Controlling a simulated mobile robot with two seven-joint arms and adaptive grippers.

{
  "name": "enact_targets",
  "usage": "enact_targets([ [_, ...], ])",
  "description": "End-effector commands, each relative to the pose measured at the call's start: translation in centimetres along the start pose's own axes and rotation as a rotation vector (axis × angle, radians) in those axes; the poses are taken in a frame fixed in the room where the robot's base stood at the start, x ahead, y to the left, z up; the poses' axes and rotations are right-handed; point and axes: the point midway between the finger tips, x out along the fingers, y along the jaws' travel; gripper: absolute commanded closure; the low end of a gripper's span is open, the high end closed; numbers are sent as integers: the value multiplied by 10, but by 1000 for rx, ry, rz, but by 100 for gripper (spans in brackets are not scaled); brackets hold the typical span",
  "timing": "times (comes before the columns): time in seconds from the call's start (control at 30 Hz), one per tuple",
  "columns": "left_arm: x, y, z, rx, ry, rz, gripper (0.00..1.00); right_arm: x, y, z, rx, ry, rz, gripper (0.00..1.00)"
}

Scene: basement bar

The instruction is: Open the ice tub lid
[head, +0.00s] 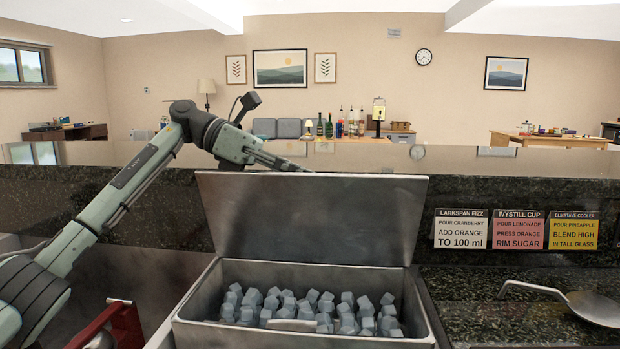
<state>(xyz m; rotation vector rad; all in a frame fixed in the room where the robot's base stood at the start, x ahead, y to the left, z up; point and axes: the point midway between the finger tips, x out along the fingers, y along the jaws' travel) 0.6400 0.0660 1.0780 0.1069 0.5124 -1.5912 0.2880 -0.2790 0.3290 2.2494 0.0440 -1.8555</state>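The metal ice tub (300,272) sits in the counter in front of me, full of grey ice cubes (300,308). Its flat metal lid (310,220) is open and stands nearly upright along the tub's back edge. A small metal handle or scoop end (292,325) shows at the front among the cubes. My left gripper (292,166) is just above the lid's top edge, pointing right and down; its tips end close to that edge. I cannot tell whether it touches the lid or how its fingers stand. My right gripper is not in view.
Behind the lid runs a dark stone ledge (520,196). Three recipe cards, including a pink one (518,230), stand to the right. A metal scoop or strainer (592,308) lies on the right counter. A red-framed object (118,325) stands at lower left.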

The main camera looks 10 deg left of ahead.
Motion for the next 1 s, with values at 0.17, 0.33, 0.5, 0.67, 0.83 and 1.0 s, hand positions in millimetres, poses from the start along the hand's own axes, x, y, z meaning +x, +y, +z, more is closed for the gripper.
enact_targets([
  [0.17,-32,1,1,-2,-4,6,81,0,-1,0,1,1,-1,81],
  [0.33,-70,0,1,-1,-3,6,81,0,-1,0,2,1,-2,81],
  [0.5,-98,0,1,-2,-3,3,81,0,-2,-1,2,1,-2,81],
  [0.67,-113,0,0,0,-1,1,81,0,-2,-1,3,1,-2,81],
  [0.83,-116,0,0,-1,-1,1,81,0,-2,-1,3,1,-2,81],
  [1.0,-115,0,0,0,-1,1,85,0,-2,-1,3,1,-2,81],
])
